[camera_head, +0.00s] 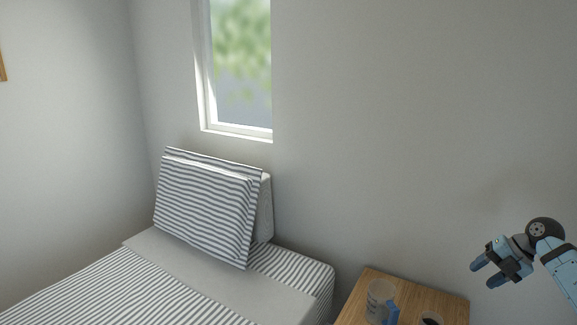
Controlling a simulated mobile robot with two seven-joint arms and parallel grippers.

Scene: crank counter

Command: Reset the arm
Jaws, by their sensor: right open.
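My right gripper (483,274) is at the right of the head view, at the end of my blue arm. Its two fingers point left and down and are apart, with nothing between them. It is in the air near the wall, above and to the right of the wooden table. My left gripper is not in the view.
A wooden table (447,303) at the bottom right bears a translucent cup (379,298), a blue item (391,314) and a dark round item (431,319), cut off below. A striped bed (85,292) with a pillow (205,205) is at left, below a window (240,65).

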